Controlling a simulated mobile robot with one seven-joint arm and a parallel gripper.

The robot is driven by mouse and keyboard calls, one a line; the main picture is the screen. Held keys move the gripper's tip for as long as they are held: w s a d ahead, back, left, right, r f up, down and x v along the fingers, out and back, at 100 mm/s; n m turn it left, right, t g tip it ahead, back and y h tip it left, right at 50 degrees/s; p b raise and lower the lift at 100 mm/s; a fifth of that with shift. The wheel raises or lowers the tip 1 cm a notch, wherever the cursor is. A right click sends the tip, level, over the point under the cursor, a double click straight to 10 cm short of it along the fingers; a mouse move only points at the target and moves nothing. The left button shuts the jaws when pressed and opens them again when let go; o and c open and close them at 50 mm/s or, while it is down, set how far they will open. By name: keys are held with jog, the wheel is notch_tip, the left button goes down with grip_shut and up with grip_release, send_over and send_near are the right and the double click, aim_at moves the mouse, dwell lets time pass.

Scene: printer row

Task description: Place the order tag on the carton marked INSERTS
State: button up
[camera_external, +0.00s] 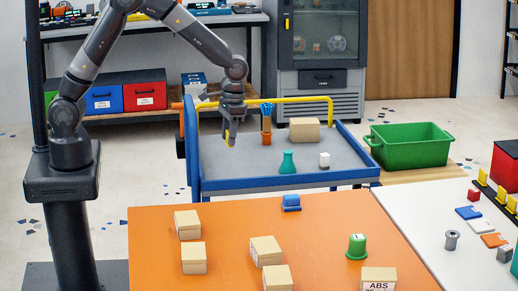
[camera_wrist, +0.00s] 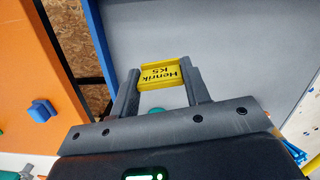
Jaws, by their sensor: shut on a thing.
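My gripper (camera_external: 230,138) is shut on a yellow tag (camera_wrist: 162,75), which reads "Henrik K5" in the wrist view. In the external view the gripper hangs over the left part of the blue-edged grey cart, and the tag is a small yellow bit between the fingers. Several tan cartons stand on the orange table, among them a back-left carton (camera_external: 188,224), a middle carton (camera_external: 265,250) and a front-right carton (camera_external: 378,279) lettered "ABS". No INSERTS lettering is readable; I cannot tell which carton bears it.
A green bin (camera_external: 410,148) is right.

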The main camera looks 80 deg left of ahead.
jog(key=shift+r, duration=0.3)
jog(key=shift+w+a+n, duration=0.1)
jog(key=shift+w+n, duration=0.2)
jog(key=w+a+r+n+t, duration=0.1)
jog(key=w+a+r+n, duration=0.25)
jog(key=w+n, duration=0.55)
jog(key=w+a+r+n+t, duration=0.1)
jog(key=w+a+r+n, duration=0.1)
jog(key=w+a+n, duration=0.6)
jog(key=w+a+r+n+t, duration=0.15)
jog(key=w+n, duration=0.45)
jog(key=n, duration=0.6)
send_over(298, 121)
jog(key=shift+g, duration=0.35)
jog(key=f, duration=0.5)
jog(key=shift+s+d+f, duration=0.15)
jog(key=shift+s+f, duration=0.15)
jog(key=shift+f, duration=2.1)
